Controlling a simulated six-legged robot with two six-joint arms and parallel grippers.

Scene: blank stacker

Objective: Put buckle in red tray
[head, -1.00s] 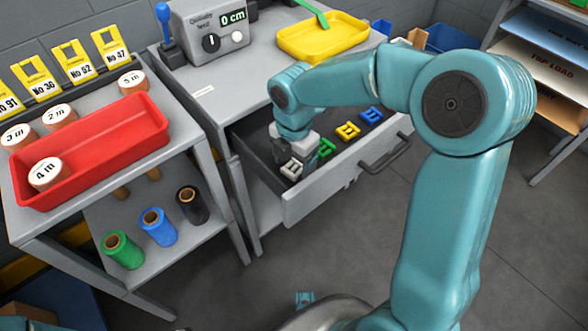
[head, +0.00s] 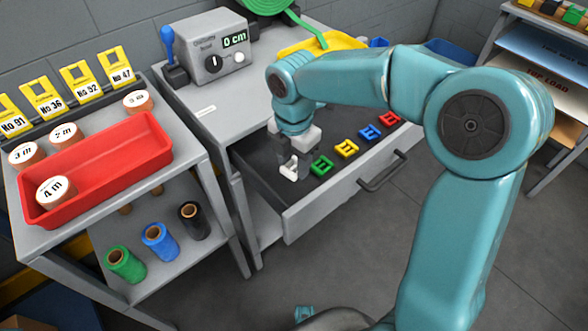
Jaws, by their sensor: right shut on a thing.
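My right gripper (head: 294,168) reaches down into the open drawer and is shut on the white buckle (head: 289,171). The fingers partly cover this buckle, and I cannot tell whether it is clear of the drawer floor. The red tray (head: 112,165) lies on the grey workbench at the left, with a spool marked "4 m" (head: 54,191) in its near-left end. My left gripper is not in view.
Green (head: 321,165), yellow (head: 346,148), blue (head: 369,132) and red (head: 390,118) buckles lie in a row in the drawer (head: 340,190). A control box (head: 205,48) and a yellow tray (head: 300,46) stand on the table behind. Spools stand around the red tray.

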